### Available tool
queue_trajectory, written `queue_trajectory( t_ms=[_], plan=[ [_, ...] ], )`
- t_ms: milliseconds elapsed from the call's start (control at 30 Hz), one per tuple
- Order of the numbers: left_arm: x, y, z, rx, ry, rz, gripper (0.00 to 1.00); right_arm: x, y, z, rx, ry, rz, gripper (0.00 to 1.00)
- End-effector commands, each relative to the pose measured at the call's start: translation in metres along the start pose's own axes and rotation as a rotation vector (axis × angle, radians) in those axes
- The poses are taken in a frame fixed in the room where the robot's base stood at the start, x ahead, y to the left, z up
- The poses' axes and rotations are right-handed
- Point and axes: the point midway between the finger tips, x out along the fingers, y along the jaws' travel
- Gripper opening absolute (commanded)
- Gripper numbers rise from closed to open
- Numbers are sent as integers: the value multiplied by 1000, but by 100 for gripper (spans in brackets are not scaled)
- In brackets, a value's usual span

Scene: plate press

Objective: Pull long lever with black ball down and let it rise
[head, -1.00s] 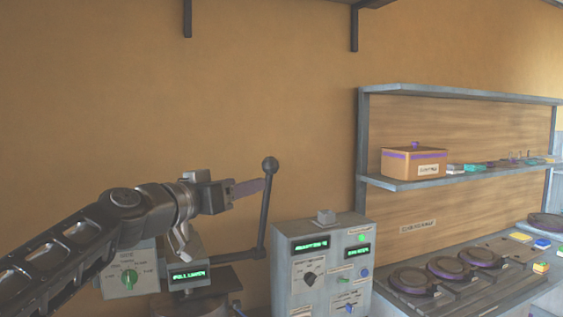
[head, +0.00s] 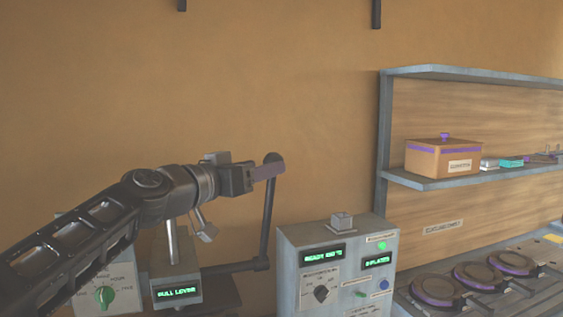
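The long lever (head: 268,215) stands nearly upright beside the press. Its arm bends at the bottom toward the press, and its black ball (head: 272,157) is at the top, partly hidden by my fingers. My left gripper (head: 268,172) is at the lever's top, its fingers overlapping the lever just below the ball. The fingers are seen edge-on, so I cannot tell whether they are closed on it. The press's green display (head: 177,293) appears to read "PULL LEVER". My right gripper is not in view.
A grey control box (head: 337,275) with displays, a knob and buttons stands right of the lever. Round plates (head: 437,290) lie on a bench at lower right. A shelf (head: 440,181) holds a lidded box (head: 443,159). The wall behind the lever is bare.

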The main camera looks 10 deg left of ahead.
Motion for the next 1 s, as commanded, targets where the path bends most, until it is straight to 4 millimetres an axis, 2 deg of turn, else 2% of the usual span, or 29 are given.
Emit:
queue_trajectory(
  t_ms=[500, 833, 1000],
  plan=[
    [68, 2, -2, -2, -1, 3, 60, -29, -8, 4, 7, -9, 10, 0],
    [73, 1, -1, 0, 1, 1, 60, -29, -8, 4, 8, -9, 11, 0],
    [73, 1, -1, 0, 1, 1, 48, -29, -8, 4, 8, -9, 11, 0]
  ],
)
